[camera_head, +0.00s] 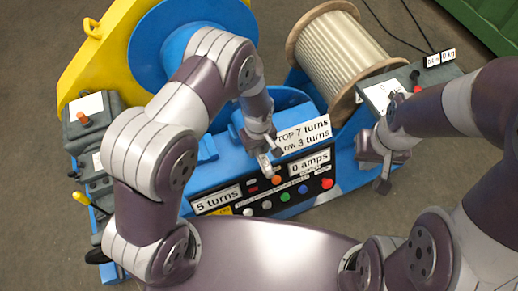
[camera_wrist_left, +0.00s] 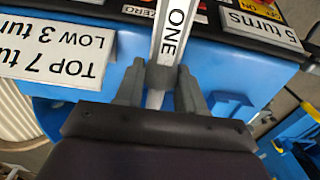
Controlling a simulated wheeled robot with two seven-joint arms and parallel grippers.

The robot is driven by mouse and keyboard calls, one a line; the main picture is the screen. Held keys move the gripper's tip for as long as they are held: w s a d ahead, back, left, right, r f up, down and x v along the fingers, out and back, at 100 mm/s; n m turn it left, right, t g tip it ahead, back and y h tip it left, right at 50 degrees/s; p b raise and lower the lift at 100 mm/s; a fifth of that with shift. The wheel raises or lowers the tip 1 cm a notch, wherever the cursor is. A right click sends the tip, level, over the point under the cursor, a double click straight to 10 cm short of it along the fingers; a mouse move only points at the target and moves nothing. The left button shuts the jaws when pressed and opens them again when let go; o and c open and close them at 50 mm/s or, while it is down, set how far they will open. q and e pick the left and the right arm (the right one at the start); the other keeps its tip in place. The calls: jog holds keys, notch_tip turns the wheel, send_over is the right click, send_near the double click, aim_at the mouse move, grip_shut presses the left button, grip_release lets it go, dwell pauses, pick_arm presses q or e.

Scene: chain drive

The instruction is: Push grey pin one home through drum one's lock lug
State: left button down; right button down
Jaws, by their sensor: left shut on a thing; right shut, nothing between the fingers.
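My left gripper (camera_head: 268,146) is above the blue machine's front, near the control panel. In the left wrist view its fingers (camera_wrist_left: 160,82) are shut on a pale grey bar labelled ONE (camera_wrist_left: 174,38), which I take to be grey pin one. The bar reaches from between the fingers toward the panel; its far end is out of view. A blue drum (camera_head: 168,38) and a drum wound with pale rope (camera_head: 340,48) stand behind; no label shows which is drum one. I cannot make out the lock lug. My right gripper (camera_head: 381,182) is shut and empty, right of the panel.
The control panel (camera_head: 290,196) has several coloured buttons and signs for turns and amps. A yellow frame (camera_head: 110,42) stands behind left, a grey box (camera_head: 92,122) at the left. A grey control box (camera_head: 385,92) is near my right arm. Floor is clear at lower right.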

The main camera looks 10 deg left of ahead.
pick_arm(q)
jog(key=shift+w+a+b, duration=0.3)
jog(key=shift+w+a, duration=0.2)
jog(key=shift+w, duration=0.35)
jog(key=shift+w+a+b, duration=0.3)
jog(key=shift+w+a, duration=0.25)
jog(key=shift+w, duration=0.3)
jog(key=shift+w+a+b, duration=0.3)
jog(key=shift+w+a, duration=0.2)
jog(key=shift+w, duration=0.35)
jog(key=c, duration=0.6)
grip_release()
jog(key=shift+s, duration=0.1)
jog(key=shift+r, duration=0.35)
notch_tip(320, 180, up, 12)
jog(key=b, duration=0.2)
jog(key=shift+b, duration=0.3)
